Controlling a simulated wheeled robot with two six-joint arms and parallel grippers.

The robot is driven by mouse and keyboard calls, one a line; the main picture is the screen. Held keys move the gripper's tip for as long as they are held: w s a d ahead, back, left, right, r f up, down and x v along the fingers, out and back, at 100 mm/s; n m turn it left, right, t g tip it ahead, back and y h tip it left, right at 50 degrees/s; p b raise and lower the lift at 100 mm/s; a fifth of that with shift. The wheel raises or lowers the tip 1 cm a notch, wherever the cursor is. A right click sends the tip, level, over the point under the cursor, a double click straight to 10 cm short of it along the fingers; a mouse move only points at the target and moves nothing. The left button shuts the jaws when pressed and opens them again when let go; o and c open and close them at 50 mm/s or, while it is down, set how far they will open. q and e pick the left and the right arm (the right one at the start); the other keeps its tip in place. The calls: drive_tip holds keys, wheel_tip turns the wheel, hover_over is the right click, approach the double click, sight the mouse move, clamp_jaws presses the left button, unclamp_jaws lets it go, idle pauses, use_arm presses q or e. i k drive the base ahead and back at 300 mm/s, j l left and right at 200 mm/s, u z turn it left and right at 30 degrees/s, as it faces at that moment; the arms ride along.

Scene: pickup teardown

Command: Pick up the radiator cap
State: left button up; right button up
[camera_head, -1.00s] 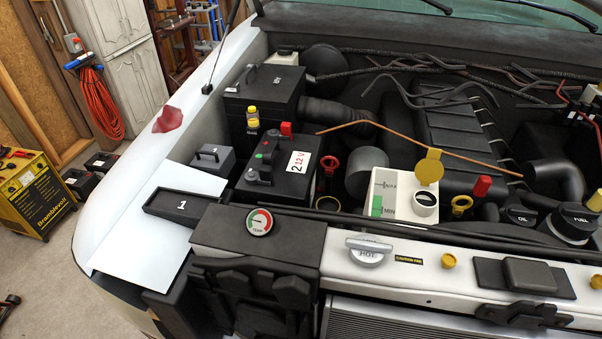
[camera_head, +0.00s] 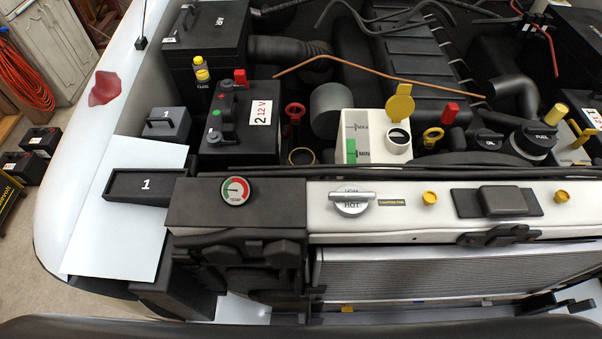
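The radiator cap (camera_head: 352,203) is a silver-grey round cap with a raised bar handle and the word HOT on its front. It sits on the white front panel (camera_head: 400,221) above the radiator (camera_head: 420,274), right of the round temperature gauge (camera_head: 235,191). Nothing covers the cap and nothing touches it from above. Neither of my grippers shows in the head view.
Behind the cap stand a white coolant reservoir (camera_head: 355,137) with its yellow lid open and a black 12 V battery (camera_head: 228,122). A black tray marked 1 (camera_head: 150,184) lies on the left. Oil (camera_head: 488,140) and fuel (camera_head: 532,142) caps are at the right.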

sight(350, 201)
drive_tip(key=k+u, duration=0.1)
drive_tip(key=k, duration=0.45)
drive_tip(key=k+u, duration=0.3)
drive_tip(key=k+j+u, duration=0.1)
drive_tip(key=u, duration=0.15)
drive_tip(key=k+j, duration=0.05)
drive_tip(key=k, duration=0.05)
